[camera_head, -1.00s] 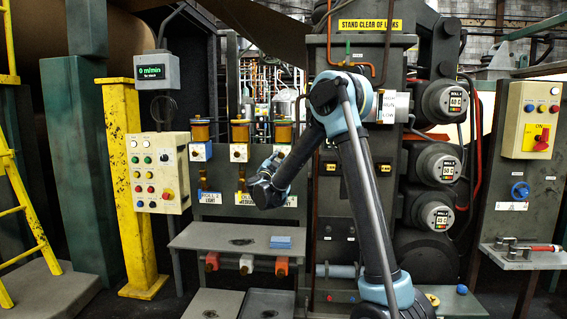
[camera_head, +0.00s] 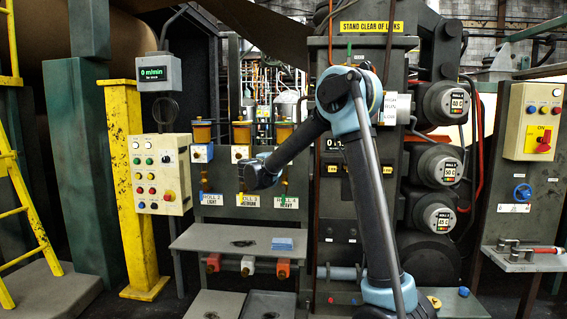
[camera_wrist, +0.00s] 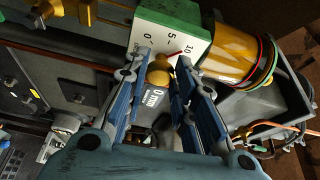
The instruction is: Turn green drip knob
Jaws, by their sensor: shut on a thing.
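In the wrist view, a brass knob (camera_wrist: 159,72) sits on the front of a drip unit with a green side (camera_wrist: 172,16). A white dial (camera_wrist: 178,40) marked 0, 5 and 10 with a red pointer lies just beyond it. My gripper (camera_wrist: 164,70) has its blue fingers on both sides of the knob, shut on it. In the head view, my gripper (camera_head: 246,174) is in front of the row of drip units; the arm covers part of the right-hand unit (camera_head: 284,132), and the knob is hidden there.
Two other drip units, left (camera_head: 202,133) and middle (camera_head: 242,133), stand beside it. An amber oil cup (camera_wrist: 236,58) is close right of my fingers in the wrist view. A grey shelf (camera_head: 205,238) lies below, with a blue block (camera_head: 282,244) on it. A button panel (camera_head: 160,174) stands left.

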